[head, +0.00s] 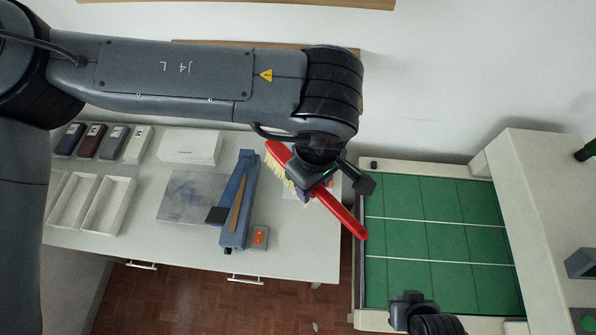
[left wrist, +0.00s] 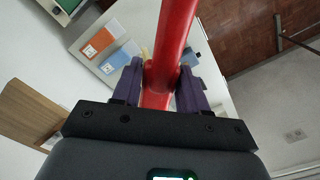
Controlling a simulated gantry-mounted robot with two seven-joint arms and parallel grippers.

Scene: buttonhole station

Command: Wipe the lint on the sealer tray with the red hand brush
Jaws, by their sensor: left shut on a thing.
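My left gripper (head: 318,192) is shut on the handle of the red hand brush (head: 345,217), above the right end of the counter. Its cream bristles (head: 279,170) point down and left. In the left wrist view the red handle (left wrist: 170,45) passes between the purple fingers of my left gripper (left wrist: 160,85). A grey, mottled flat surface (head: 187,196), seemingly the sealer tray, lies left of the blue sealer (head: 238,195), apart from the brush. I cannot make out separate lint on it. My right gripper (head: 408,300) is over the green mat's lower edge; its jaws are unclear.
White bins (head: 108,205) and several small dark and pale packs (head: 92,140) stand at the counter's left. A white box (head: 190,146) is behind the tray. A grey switch box (head: 258,237) sits by the sealer. A green gridded surface (head: 435,235) is at right.

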